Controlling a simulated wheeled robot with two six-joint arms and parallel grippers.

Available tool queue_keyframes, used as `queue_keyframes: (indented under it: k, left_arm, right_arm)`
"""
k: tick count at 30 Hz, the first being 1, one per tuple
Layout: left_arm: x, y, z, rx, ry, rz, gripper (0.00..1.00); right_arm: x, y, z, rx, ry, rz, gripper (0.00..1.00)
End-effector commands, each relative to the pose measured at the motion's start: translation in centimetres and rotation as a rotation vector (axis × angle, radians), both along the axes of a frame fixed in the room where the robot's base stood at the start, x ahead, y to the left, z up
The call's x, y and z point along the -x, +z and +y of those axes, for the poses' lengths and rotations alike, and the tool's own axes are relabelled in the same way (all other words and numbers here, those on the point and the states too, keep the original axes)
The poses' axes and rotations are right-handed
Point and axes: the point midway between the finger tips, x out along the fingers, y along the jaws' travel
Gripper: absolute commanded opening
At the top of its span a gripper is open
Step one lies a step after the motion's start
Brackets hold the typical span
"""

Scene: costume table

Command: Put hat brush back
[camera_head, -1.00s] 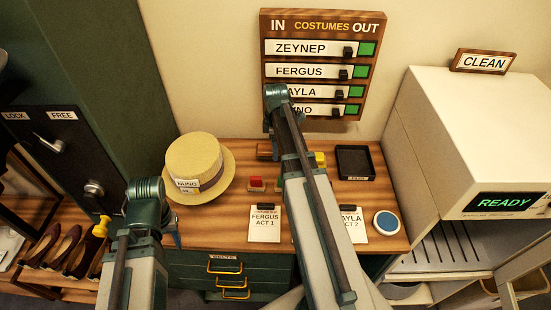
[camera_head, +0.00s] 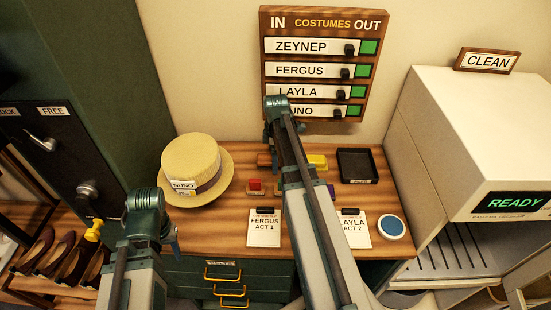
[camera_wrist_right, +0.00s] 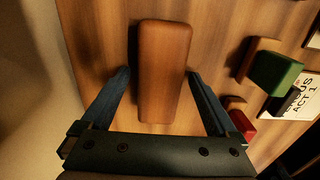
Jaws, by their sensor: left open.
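The hat brush, seen as a brown rounded block (camera_wrist_right: 165,70), lies on the wooden table in the right wrist view. In the head view its end (camera_head: 263,160) shows at the back of the table, partly hidden by my right arm. My right gripper (camera_wrist_right: 160,72) is open, with one finger on each side of the block's near part; I cannot tell whether they touch it. My left gripper (camera_head: 174,240) is open and empty by the table's front left edge, partly hidden by its own arm.
A straw hat (camera_head: 193,165) sits at the table's left. Small coloured blocks, cards (camera_head: 264,228), a black tray (camera_head: 356,165) and a blue round pad (camera_head: 391,227) lie around. A costume board (camera_head: 320,60) hangs behind; a white machine (camera_head: 465,130) stands right.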

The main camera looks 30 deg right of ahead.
Motion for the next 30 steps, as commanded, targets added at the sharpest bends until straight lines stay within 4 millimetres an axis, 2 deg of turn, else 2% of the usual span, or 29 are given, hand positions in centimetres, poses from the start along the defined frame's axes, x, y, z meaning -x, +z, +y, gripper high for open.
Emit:
queue_keyframes:
  k: [8, 14, 20, 30]
  left_arm:
    - [0.0, 0.0, 0.0, 0.0, 0.0, 0.0, 0.5]
    - [0.0, 0.8, 0.0, 0.0, 0.0, 0.0, 0.5]
    - [0.0, 2.9, 0.0, 0.0, 0.0, 0.0, 0.5]
    - [0.0, 8.2, 0.0, 0.0, 0.0, 0.0, 0.5]
  right_arm:
    - [0.0, 0.0, 0.0, 0.0, 0.0, 0.0, 0.94]
    - [0.0, 0.8, 0.0, 0.0, 0.0, 0.0, 0.94]
    - [0.0, 2.9, 0.0, 0.0, 0.0, 0.0, 0.94]
    - [0.0, 8.2, 0.0, 0.0, 0.0, 0.0, 0.94]
